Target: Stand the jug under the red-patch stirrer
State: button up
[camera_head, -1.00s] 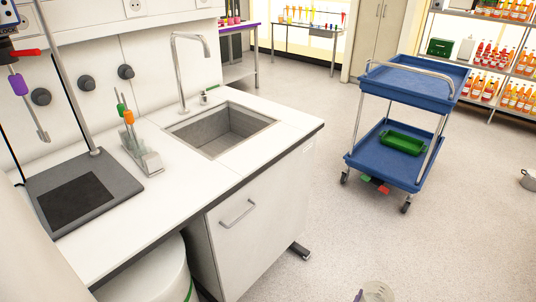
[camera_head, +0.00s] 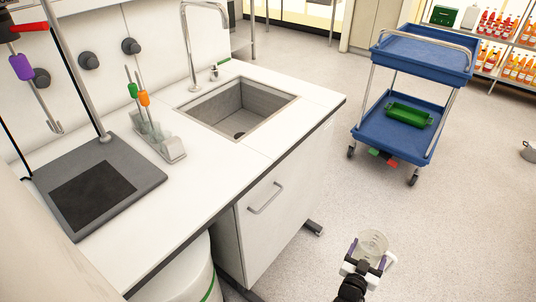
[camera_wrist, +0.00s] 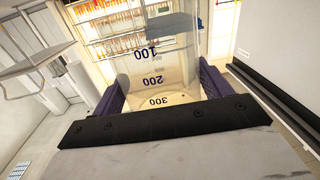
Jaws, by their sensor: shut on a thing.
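My gripper (camera_head: 367,257) is shut on a clear jug (camera_head: 373,241), held out over the floor at the lower right of the head view, away from the counter. In the wrist view the purple fingers (camera_wrist: 160,88) sit on either side of the jug (camera_wrist: 155,66), whose 100, 200 and 300 marks show. A stirrer stand with a red lever (camera_head: 28,26) is at the upper left, cut off by the frame. A hooked rod with a purple collar (camera_head: 21,67) hangs above its grey base plate (camera_head: 140,174). No clear red patch besides the lever shows.
A rack (camera_head: 172,149) with green- and orange-collared rods stands right of the base plate. A sink (camera_head: 245,105) with a tall tap is farther right. The counter front (camera_head: 272,225) lies between my gripper and the stand. A blue trolley (camera_head: 405,130) stands behind right.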

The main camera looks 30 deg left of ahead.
jog(key=w+a+r+y, duration=0.1)
jog(key=w+a+r, duration=0.2)
jog(key=r, duration=0.3)
jog(key=w+a+r+n, duration=0.1)
jog(key=w+a+r, duration=0.2)
jog(key=r, duration=0.2)
jog(key=w+a+r+y, duration=0.1)
jog(key=w+a+r, duration=0.25)
jog(key=r, duration=0.25)
jog(key=a+r+n+y, duration=0.2)
jog(key=a+r+y, duration=0.1)
jog(key=a+r, duration=0.9)
jog(key=s+a+r+n+g+y, duration=0.3)
jog(key=s+a+r+n+y, duration=0.15)
jog(key=s+a+r, duration=0.6)
jog(key=s+a+r+n+g+y, duration=0.4)
jog(key=s+a+r, duration=0.3)
jog(key=s+r, duration=0.55)
jog(key=shift+m+y, duration=0.25)
jog(key=shift+m, duration=0.5)
jog(key=f, duration=0.6)
jog(key=w+f, duration=0.1)
jog(key=f, duration=0.5)
jog(key=w+f, duration=0.1)
jog(key=f, duration=0.5)
jog(key=shift+p, duration=0.4)
